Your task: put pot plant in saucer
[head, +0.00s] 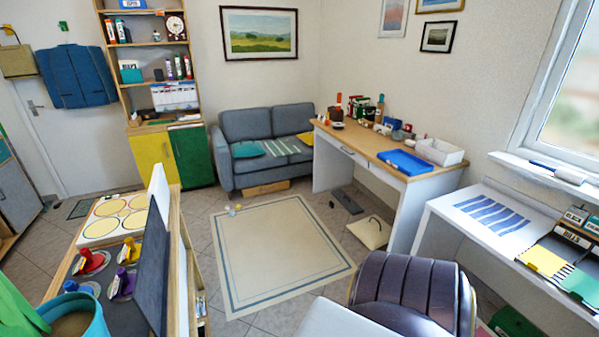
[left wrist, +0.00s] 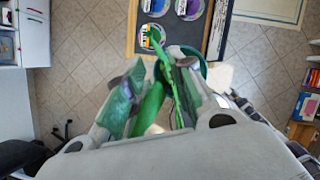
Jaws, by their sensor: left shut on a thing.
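The pot plant shows at the lower left of the head view as a teal pot (head: 98,326) with a brown inside and long green leaves (head: 14,308) beside it. The frame edge cuts it off. In the left wrist view my left gripper (left wrist: 155,85) is shut on the green plant, with leaves (left wrist: 150,105) between and around its fingers. The pot's teal rim (left wrist: 203,68) shows just beyond the fingers. Whether the pot touches the surface below cannot be told. I cannot make out a saucer for sure. My right gripper is in neither view.
A dark shelf top holds several round discs with coloured clips, red (head: 92,262), yellow (head: 131,248) and purple (head: 122,283). A white board (head: 84,232) with yellow circles lies behind them. An upright dark panel (head: 153,265) bounds the right side. Open floor with a rug lies beyond.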

